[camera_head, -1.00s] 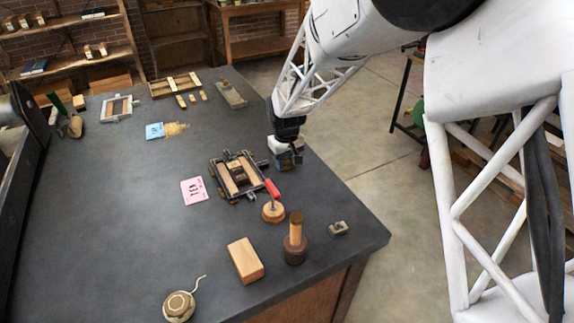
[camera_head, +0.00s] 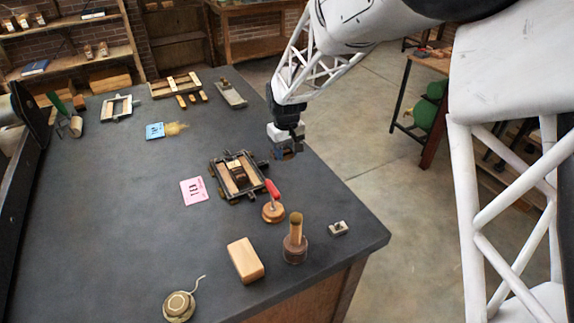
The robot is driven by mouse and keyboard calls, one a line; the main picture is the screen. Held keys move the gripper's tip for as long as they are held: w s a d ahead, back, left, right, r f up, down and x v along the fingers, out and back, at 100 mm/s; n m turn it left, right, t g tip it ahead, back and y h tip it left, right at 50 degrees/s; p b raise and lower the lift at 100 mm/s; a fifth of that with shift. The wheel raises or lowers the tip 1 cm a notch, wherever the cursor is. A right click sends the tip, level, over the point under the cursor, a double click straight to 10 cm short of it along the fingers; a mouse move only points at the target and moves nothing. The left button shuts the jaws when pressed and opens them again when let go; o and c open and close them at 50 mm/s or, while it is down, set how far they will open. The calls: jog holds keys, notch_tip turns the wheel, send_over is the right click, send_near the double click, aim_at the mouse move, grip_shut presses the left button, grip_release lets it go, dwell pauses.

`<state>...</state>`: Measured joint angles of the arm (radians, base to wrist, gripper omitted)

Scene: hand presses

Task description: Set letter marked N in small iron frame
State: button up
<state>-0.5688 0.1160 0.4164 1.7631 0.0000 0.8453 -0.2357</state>
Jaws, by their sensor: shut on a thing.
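A small dark frame (camera_head: 214,178) lies on the dark bench near its middle, with wooden strips and a darker block inside its opening. My gripper (camera_head: 287,154) is just right of and slightly beyond this frame, above the bench near its right edge. It is shut on a small block that hardly shows between the fingers. No mark on that block can be read, so I cannot tell whether it is the letter N. A second, paler frame (camera_head: 106,111) lies at the back left.
Nearer are a round-based wooden tool (camera_head: 295,249), a wooden block (camera_head: 245,261) and a small metal piece (camera_head: 338,228). A pink card (camera_head: 193,191) lies left of the frame. The bench's left middle is clear.

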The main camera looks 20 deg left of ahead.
jog(key=shift+r, duration=0.3)
jog(key=shift+w, duration=0.15)
dwell(0.4)
jog(key=w+d+f+m, duration=0.2)
jog(key=w+f+m, duration=0.1)
jog(key=w, duration=0.8)
jog(key=w+d+f+m, duration=0.3)
jog(key=w, duration=0.8)
jog(key=s+d+f+m, duration=0.1)
jog(key=s+d+f, duration=0.1)
jog(key=d+f, duration=0.9)
jog(key=s+d+f+m, duration=0.1)
jog(key=s+d+f, duration=0.2)
jog(key=d+f, duration=0.8)
jog(key=s+d+f+m, duration=0.1)
jog(key=s+d+f, duration=0.2)
jog(key=d+f, duration=0.9)
jog(key=shift+s+d, duration=0.25)
jog(key=shift+d, duration=0.55)
